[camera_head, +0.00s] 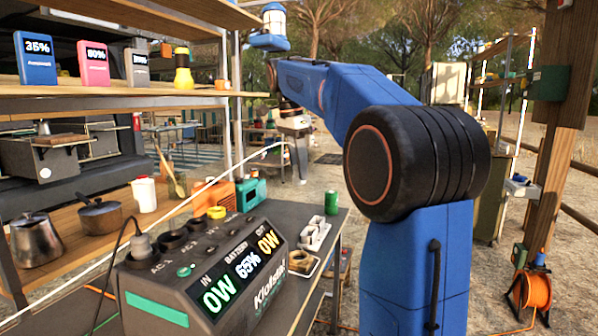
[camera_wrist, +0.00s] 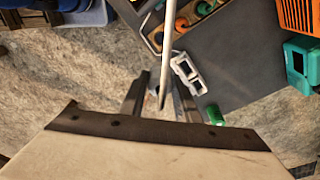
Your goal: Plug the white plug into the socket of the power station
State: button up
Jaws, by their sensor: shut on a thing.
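The power station (camera_head: 165,285) is a dark grey box on the table, with a front display reading 0W, 65%, 0W. Round dark sockets (camera_head: 195,223) line its top. A grey plug (camera_head: 141,246) with a black cable sits upright at the left end. My gripper (camera_head: 300,172) hangs pointing down beyond the station, to its right and clear of it.
A green can (camera_head: 332,197), a white block (camera_head: 314,235), a teal box (camera_head: 250,193) and an orange crate (camera_head: 214,195) stand on the table (camera_head: 300,295). A shelf with boxes (camera_head: 36,58) overhangs the left.

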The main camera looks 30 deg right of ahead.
jog(key=shift+a, duration=0.1)
jog(key=s+a, duration=0.3)
jog(key=a, duration=3.2)
dwell(0.3)
jog(key=shift+f, duration=1.85)
jog(key=shift+f, duration=1.6)
jog(key=o, duration=1.1)
jog(key=shift+r, duration=0.1)
